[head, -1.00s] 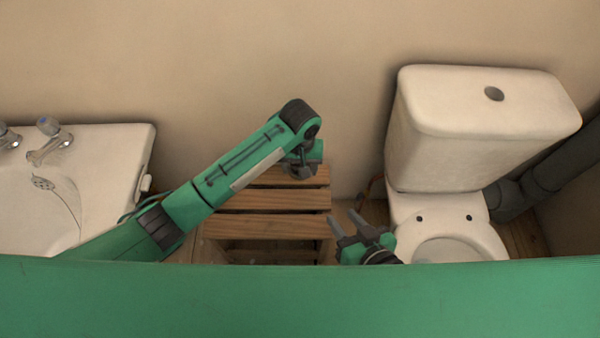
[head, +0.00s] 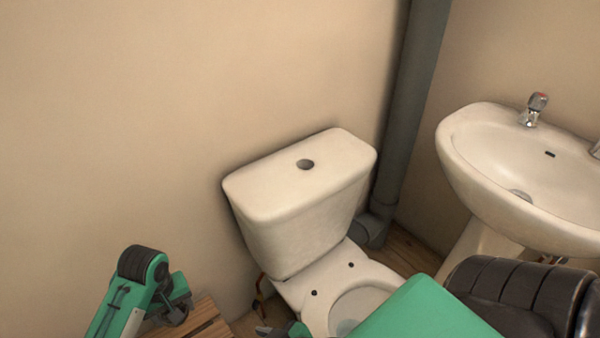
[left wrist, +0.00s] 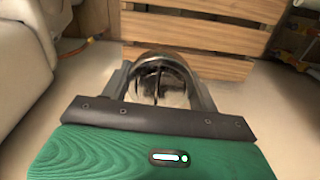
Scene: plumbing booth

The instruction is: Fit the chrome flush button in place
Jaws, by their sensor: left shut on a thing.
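The chrome flush button (left wrist: 158,82) is round and shiny with a dividing line across its face. In the left wrist view it sits between the fingers of my left gripper (left wrist: 160,88), which is shut on it. In the head view my left gripper (head: 175,312) is at the lower left, over the slatted crate, left of the toilet and away from it. The button cannot be made out there. The white cistern (head: 290,215) has a dark round hole (head: 305,164) in its lid. My right gripper (head: 275,331) barely shows at the bottom edge; its jaws are unclear.
The wooden slatted crate (head: 195,326) stands below my left gripper. A grey waste pipe (head: 408,110) rises right of the cistern. A washbasin (head: 470,150) with a tap (head: 534,108) is at the right. The space above the cistern lid is clear.

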